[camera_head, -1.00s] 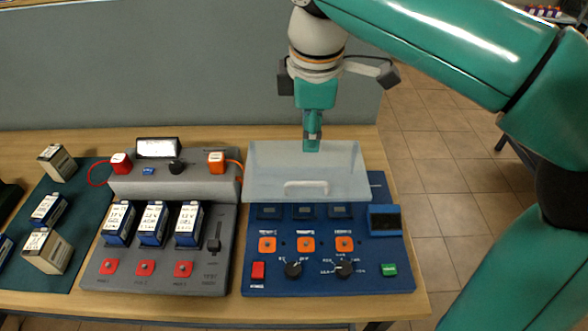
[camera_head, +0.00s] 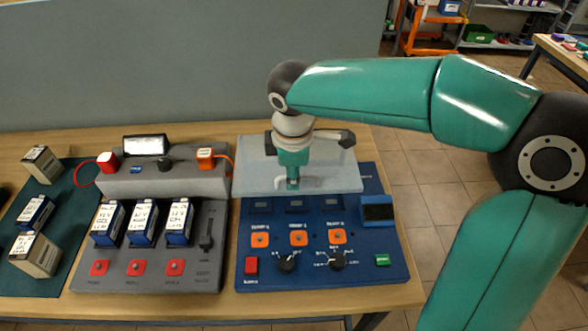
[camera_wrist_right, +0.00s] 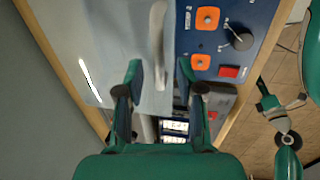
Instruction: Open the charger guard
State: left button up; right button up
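The charger guard is a pale see-through panel (camera_head: 335,177) over the rear part of the blue charger (camera_head: 322,262). My right gripper (camera_head: 293,184) points down at the guard's front part. In the right wrist view its two fingers (camera_wrist_right: 159,68) are apart, with the handle lying between them in the picture. I see no contact, and their height over the panel is hard to judge. Teal parts of mine show at the right wrist view's right edge, their finger state unclear.
Left of the charger stands a grey test unit (camera_head: 205,265) with several batteries, and behind it a grey box (camera_head: 170,184) with a display. A dark green mat (camera_head: 75,240) holds more batteries. A grey partition (camera_head: 150,70) stands behind the bench.

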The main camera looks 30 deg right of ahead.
jog(key=shift+f, duration=0.1)
grip_shut()
